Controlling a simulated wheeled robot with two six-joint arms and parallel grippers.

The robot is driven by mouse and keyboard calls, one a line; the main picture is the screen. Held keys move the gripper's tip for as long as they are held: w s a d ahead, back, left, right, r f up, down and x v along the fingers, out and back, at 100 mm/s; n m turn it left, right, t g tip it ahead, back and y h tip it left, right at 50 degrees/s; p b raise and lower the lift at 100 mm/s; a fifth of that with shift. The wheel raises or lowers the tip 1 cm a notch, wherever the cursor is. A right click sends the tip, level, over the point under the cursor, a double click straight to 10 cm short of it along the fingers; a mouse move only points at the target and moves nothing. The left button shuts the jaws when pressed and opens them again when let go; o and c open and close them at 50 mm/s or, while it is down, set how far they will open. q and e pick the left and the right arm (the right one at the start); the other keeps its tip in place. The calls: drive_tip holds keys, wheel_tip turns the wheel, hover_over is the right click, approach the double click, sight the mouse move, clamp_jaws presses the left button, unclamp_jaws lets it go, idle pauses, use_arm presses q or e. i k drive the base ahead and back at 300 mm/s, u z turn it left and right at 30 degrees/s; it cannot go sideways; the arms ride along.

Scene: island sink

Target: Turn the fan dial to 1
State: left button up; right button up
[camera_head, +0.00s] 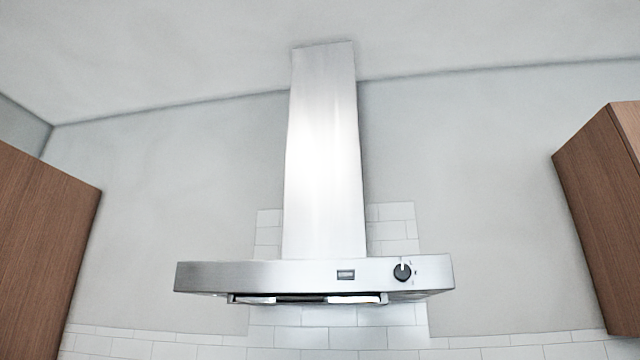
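A black round fan dial (402,272) sits on the right part of the front panel of a steel range hood (260,275). A light pointer mark on the dial points roughly upward. Small marks surround the dial, but they are too small to read. A small dark rectangular display or switch (346,275) is on the panel left of the dial. Neither of my grippers shows in the head view.
The hood's tall chimney (322,150) rises to the ceiling. Wooden cabinets hang at the left (45,255) and right (610,220) edges. White tiles (345,338) cover the wall below the hood. The space in front of the panel looks clear.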

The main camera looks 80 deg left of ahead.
sight(402, 272)
drive_tip(key=u, duration=1.85)
drive_tip(key=k, duration=0.35)
drive_tip(key=u, duration=0.65)
drive_tip(key=i, duration=0.5)
